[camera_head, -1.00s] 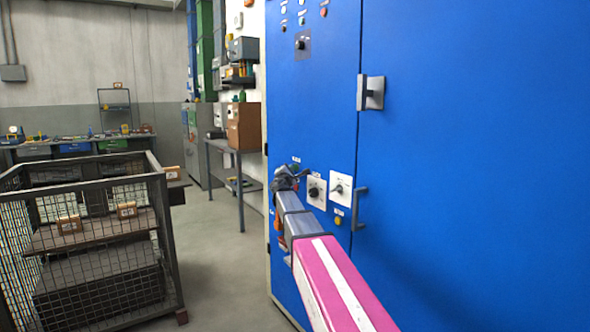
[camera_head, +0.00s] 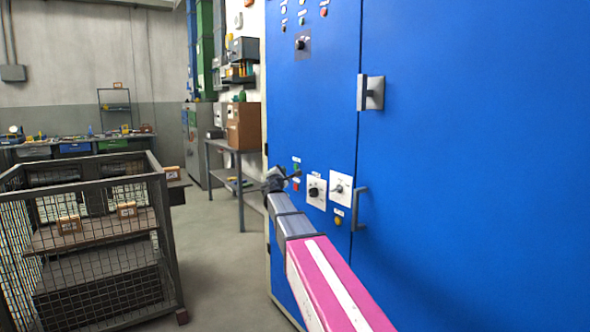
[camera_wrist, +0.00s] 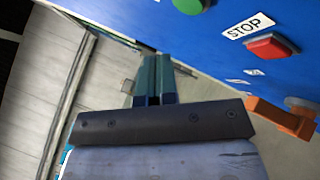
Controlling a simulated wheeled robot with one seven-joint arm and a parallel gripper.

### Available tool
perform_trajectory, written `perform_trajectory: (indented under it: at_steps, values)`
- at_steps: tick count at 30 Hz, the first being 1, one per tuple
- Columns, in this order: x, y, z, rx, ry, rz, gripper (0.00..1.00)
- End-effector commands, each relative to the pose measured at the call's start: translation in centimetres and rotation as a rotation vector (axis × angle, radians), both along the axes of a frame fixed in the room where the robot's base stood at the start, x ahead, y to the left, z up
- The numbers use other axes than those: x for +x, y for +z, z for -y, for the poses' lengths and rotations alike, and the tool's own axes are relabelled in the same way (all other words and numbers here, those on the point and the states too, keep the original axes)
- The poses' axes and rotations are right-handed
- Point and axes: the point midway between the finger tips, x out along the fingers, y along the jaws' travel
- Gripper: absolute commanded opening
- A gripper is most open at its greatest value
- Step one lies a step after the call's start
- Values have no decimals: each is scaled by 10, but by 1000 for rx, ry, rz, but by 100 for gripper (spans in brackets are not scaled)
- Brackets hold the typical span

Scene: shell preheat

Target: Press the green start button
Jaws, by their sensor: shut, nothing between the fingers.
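The green button (camera_head: 296,168) sits on the blue cabinet (camera_head: 440,180), above a red button (camera_head: 296,187). In the wrist view the green button (camera_wrist: 190,4) is partly cut off by the top edge. The red button (camera_wrist: 272,46) shows there beside a STOP label (camera_wrist: 248,25). My gripper (camera_head: 297,175) is in front of the cabinet's left part, close to the buttons in the head view. In the wrist view my gripper (camera_wrist: 156,60) is shut and empty. Its fingertips lie below and left of the green button, and I see no contact.
Two rotary switches on white plates, the left switch (camera_head: 316,190) and right switch (camera_head: 340,188), lie right of the buttons.

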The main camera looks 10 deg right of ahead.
Motion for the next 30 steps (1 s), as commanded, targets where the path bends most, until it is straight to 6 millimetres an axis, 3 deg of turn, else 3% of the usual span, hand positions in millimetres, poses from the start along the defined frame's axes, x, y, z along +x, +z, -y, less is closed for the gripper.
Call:
perform_trajectory:
  at_steps: [8,30]
  values:
    - [-8,0,-19,1,1,0,0]
    - [-8,0,-20,0,0,0,0]
